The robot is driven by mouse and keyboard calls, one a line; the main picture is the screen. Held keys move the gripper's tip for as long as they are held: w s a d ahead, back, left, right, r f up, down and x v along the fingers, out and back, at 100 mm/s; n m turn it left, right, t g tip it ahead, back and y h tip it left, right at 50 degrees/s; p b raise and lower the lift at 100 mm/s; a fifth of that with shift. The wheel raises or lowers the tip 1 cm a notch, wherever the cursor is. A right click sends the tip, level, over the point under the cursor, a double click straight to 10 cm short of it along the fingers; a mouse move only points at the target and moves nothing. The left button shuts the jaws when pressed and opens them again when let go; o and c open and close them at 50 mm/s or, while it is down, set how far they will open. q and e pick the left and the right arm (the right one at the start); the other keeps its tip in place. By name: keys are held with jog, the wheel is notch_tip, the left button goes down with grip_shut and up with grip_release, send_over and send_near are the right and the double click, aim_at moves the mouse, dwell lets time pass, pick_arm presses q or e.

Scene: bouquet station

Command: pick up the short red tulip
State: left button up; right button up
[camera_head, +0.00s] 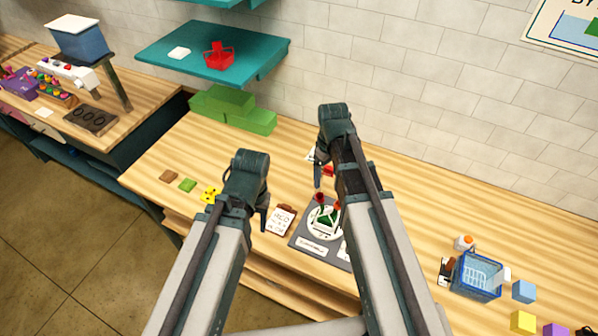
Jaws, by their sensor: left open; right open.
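Small red flower heads (320,198) show above a white round holder (314,228) with green in it, on a dark grey tray (301,238). Another red patch (328,171) shows beside my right gripper. They are small and partly hidden by my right arm, so I cannot tell which is the short red tulip. My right gripper (318,176) is open, pointing down behind the tray and close to the red patch; I cannot tell if they touch. My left gripper (263,217) is open, left of the tray near a clipboard (281,219). I see nothing held in either gripper.
Green blocks (236,110) stand at the back against the wall. Small brown, green and yellow pieces (188,185) lie left. A blue basket (477,277) and coloured cubes (523,291) are at the right. A teal shelf (170,56) overhangs the back left.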

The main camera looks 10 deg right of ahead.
aim_at(322, 194)
pick_arm(q)
notch_tip(322, 194, down, 8)
jog(key=b, duration=0.8)
jog(key=shift+w+a+r, duration=0.2)
jog(key=shift+w+a, duration=0.05)
jog(key=shift+a, duration=0.1)
pick_arm(e)
jog(key=f, duration=0.2)
jog(key=w+f, duration=0.1)
jog(key=f, duration=0.4)
jog(key=shift+w+a+f, duration=0.15)
jog(key=shift+a+f, duration=0.1)
jog(key=shift+f, duration=0.1)
pick_arm(q)
jog(key=shift+f+b, duration=0.1)
jog(key=shift+b, duration=0.2)
pick_arm(e)
jog(key=f+b, duration=0.5)
jog(key=shift+w+f, duration=0.15)
jog(key=shift+w, duration=0.05)
pick_arm(q)
notch_tip(322, 194, down, 5)
pick_arm(e)
jog(key=c, duration=1)
